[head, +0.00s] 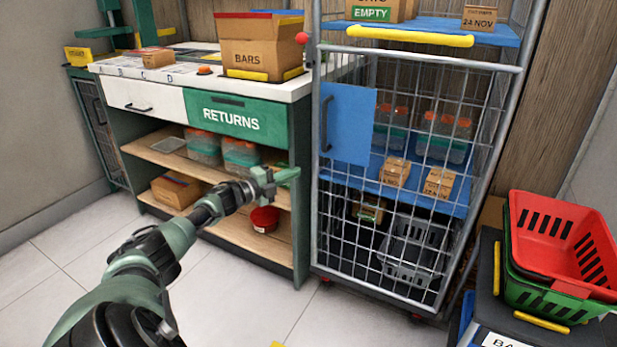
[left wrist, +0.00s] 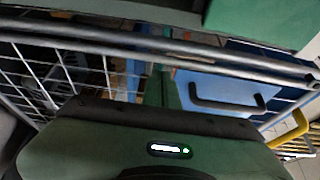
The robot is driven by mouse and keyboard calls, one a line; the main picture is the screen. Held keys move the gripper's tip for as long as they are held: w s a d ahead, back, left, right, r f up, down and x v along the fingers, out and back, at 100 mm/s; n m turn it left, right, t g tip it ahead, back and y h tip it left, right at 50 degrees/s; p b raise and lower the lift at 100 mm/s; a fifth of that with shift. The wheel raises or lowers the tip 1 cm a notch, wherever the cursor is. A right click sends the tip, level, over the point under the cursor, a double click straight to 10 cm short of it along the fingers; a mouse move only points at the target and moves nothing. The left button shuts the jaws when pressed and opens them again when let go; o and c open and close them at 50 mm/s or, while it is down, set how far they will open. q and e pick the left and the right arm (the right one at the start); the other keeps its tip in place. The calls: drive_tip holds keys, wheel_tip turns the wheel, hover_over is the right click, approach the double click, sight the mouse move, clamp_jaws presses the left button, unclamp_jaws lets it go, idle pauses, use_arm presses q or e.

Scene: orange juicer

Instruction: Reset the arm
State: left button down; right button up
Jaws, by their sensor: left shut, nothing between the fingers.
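My left arm comes in from the lower left of the head view and reaches forward. Its green gripper (head: 286,175) is shut and empty, in front of the counter's open shelves and beside the left edge of the wire cage. In the left wrist view the green gripper body fills the bottom, and the shut fingers (left wrist: 168,92) point toward the cage bars. I cannot tell if they touch anything. My right gripper is not in view.
The wire cage (head: 322,225) has a blue panel (head: 348,122) with a dark handle. The counter has a green RETURNS drawer (head: 236,116) and shelves with tubs and a red container (head: 264,219). Red and green baskets (head: 560,235) stand at right. Tiled floor is open at lower left.

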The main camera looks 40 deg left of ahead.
use_arm(q)
drive_tip(key=shift+s+a, duration=0.75)
drive_tip(key=shift+a, duration=0.25)
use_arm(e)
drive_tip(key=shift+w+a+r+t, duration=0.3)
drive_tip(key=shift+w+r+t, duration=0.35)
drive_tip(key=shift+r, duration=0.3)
